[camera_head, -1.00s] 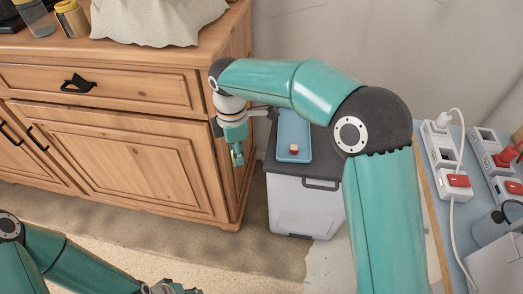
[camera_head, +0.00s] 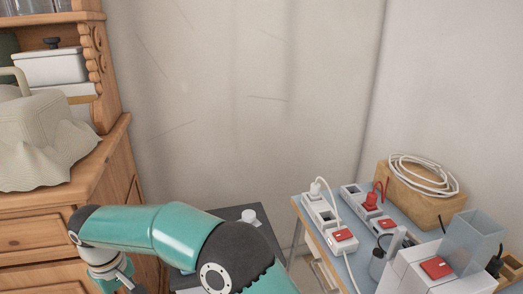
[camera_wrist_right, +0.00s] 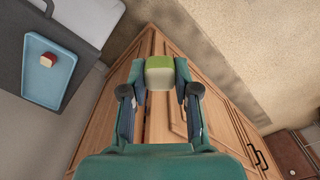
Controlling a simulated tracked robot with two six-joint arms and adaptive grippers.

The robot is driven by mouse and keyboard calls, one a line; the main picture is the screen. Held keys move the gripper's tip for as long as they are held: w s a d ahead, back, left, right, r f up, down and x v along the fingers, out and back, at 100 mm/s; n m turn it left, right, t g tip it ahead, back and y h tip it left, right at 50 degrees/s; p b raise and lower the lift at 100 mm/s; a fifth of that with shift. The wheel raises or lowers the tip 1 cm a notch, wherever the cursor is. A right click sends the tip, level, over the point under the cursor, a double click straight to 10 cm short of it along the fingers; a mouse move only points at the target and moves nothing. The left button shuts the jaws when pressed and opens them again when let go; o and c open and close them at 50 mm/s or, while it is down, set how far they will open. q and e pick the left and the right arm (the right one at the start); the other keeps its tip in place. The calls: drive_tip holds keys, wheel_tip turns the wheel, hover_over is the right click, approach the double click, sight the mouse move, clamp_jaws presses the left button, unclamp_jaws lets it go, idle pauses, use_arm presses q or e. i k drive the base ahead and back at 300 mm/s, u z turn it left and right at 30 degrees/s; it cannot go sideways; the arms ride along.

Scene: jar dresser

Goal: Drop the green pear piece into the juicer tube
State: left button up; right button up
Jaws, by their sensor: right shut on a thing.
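The green pear piece (camera_wrist_right: 159,72), a small block with a green top and pale side, sits between the fingertips of my right gripper (camera_wrist_right: 160,80) in the right wrist view. The gripper is shut on it, held in the air in front of the wooden dresser. In the head view my right arm reaches left along the bottom, and the fingertips and the piece are out of frame. A clear, square-walled tube (camera_head: 473,238) stands at the right beside a white machine with a red switch (camera_head: 435,268); it looks like the juicer tube. My left gripper is out of view.
A blue tray (camera_wrist_right: 52,85) with a red and cream piece (camera_wrist_right: 47,60) lies on a dark lid. The blue table (camera_head: 347,265) holds power strips (camera_head: 330,222), cables and a brown block with coiled white cable (camera_head: 425,190). The dresser (camera_head: 35,235) carries a cloth-covered object (camera_head: 40,145).

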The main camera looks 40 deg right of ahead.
sight(462, 260)
drive_tip(key=z, duration=0.15)
drive_tip(key=k, duration=0.85)
drive_tip(key=z, duration=0.9)
